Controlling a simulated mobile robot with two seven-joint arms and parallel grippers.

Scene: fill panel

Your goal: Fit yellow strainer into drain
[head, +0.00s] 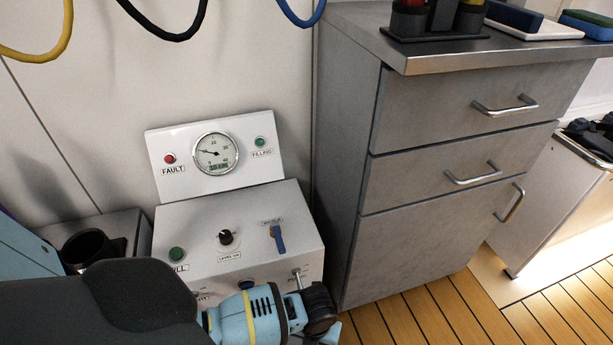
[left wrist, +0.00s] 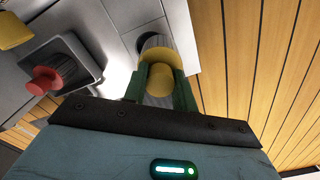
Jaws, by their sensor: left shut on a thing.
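My left gripper (left wrist: 160,82) is shut on the yellow strainer (left wrist: 158,79) in the left wrist view. Its two green fingers stand on either side of the yellow knob. A wider yellow disc and a grey ribbed cylindrical part show beyond the fingertips. A dark round opening, possibly the drain (left wrist: 144,39), shows in the grey surface behind the grey part. I cannot tell whether the strainer is inside it or above it. In the head view my left arm covers the lower left, and the strainer and drain are hidden. My right gripper is not in view.
The white fill panel (head: 185,235) with gauge, lamps and switches stands against the wall. A grey drawer cabinet (head: 345,180) stands to its right. In the left wrist view a red knob (left wrist: 42,80) is on the left and wooden floor (left wrist: 245,60) on the right.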

